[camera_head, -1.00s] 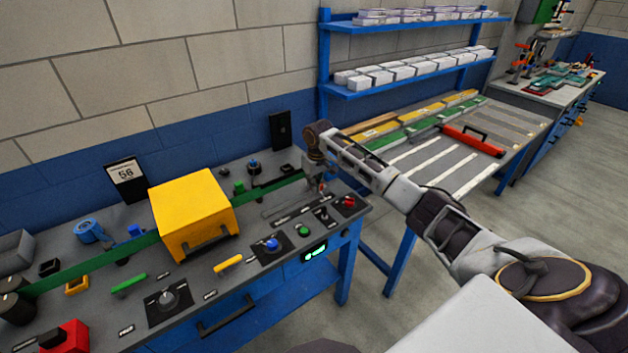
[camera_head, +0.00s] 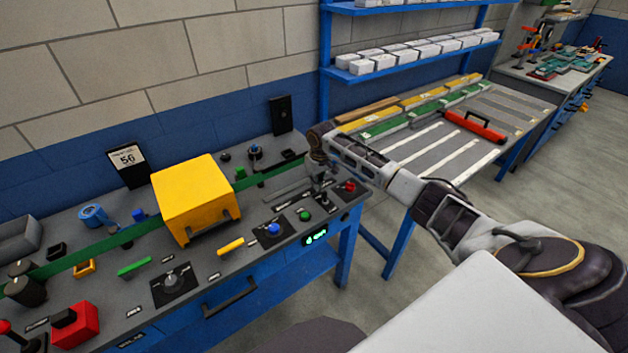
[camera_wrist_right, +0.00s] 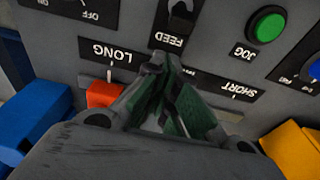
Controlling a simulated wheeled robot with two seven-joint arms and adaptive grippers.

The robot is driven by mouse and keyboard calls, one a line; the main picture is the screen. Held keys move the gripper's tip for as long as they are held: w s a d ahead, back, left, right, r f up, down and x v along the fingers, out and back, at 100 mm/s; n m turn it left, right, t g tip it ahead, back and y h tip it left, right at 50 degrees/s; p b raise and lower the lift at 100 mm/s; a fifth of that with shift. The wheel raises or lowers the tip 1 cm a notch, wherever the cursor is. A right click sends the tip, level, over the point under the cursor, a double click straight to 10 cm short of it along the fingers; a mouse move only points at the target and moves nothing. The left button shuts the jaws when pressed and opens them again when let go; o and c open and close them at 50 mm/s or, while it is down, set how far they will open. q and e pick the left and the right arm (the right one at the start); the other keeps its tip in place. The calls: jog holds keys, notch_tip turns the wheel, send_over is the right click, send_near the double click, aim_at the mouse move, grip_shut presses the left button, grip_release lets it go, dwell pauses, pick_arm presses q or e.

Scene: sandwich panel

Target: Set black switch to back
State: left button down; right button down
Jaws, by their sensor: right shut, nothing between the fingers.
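The black switch (camera_wrist_right: 181,14) is at the top of the right wrist view, on a dark plate marked FEED. Which way its lever tilts is unclear. My right gripper (camera_wrist_right: 170,68) is shut and empty, with its green-padded fingers together just below the FEED label in that view. Any contact with the panel cannot be told. In the head view my right gripper (camera_head: 320,193) is low over the right end of the workbench panel, between the green and red buttons, and largely covers the switch there. My left gripper is out of view.
A red-orange block (camera_wrist_right: 101,94) is near the LONG label. In the head view, a red button (camera_head: 349,186) and a yellow box (camera_head: 193,193) stand on the bench.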

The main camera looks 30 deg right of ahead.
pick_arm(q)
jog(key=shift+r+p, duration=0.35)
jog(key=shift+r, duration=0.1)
pick_arm(e)
jog(key=shift+s+d+r, duration=0.1)
jog(key=shift+s+r, duration=0.15)
jog(key=shift+s, duration=0.8)
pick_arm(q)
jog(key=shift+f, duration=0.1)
pick_arm(e)
jog(key=shift+w+f, duration=0.1)
